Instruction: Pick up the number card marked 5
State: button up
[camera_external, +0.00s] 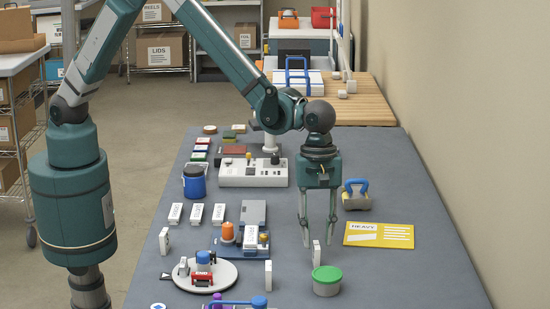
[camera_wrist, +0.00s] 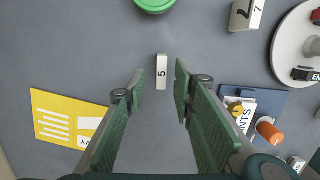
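The number card marked 5 (camera_wrist: 162,72) is a narrow white block with a black 5 on its face. In the wrist view it lies just ahead of the gap between my fingertips, roughly centred. In the external view a small white card (camera_external: 316,254), which looks like the same one, stands upright on the grey table below my gripper (camera_external: 319,244). My gripper is open, with one green finger to either side in the wrist view (camera_wrist: 161,84). Its fingers point down and hold nothing. Whether the fingertips reach beside the card is hard to tell.
A green-lidded tub (camera_external: 326,280) stands close in front of the card. Another number card (camera_wrist: 246,14), a round white turntable (camera_external: 205,276) and a blue tray (camera_wrist: 262,103) lie to one side. A yellow HEAVY card (camera_external: 379,234) lies near the wall. Table around the card is clear.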

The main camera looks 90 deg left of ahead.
aim_at(316, 244)
jog(key=shift+s+d+f, duration=0.1)
jog(key=shift+d+f, duration=0.1)
jog(key=shift+f, duration=0.65)
jog(key=shift+w+d+f, duration=0.1)
jog(key=shift+d+f, duration=0.05)
jog(key=shift+f, duration=0.7)
jog(key=shift+s+d+f, duration=0.1)
jog(key=shift+d+f, duration=0.1)
jog(key=shift+f, duration=0.65)
grip_shut()
